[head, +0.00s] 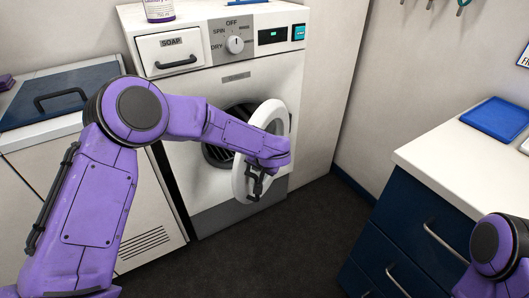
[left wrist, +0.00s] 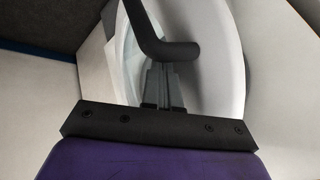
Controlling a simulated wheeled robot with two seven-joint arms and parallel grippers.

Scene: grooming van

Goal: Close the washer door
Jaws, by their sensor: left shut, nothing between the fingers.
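The washer (head: 215,87) stands against the back wall. Its round white door (head: 270,109) stands open, swung out from the dark drum opening (head: 217,155). My left arm reaches across the front of the washer, and my left gripper (head: 259,186) is at the lower part of the door, partly hidden by my wrist. In the left wrist view, the closed fingers (left wrist: 160,70) are empty, close to a black bent handle (left wrist: 170,50) in front of the white door (left wrist: 220,70). I cannot tell whether they touch it. My right gripper is outside the view.
A counter with blue drawers (head: 400,240) stands at the right, with a blue tray (head: 497,118) on top. A white cabinet with a blue lid (head: 60,93) stands left of the washer. The dark floor (head: 290,245) between them is clear.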

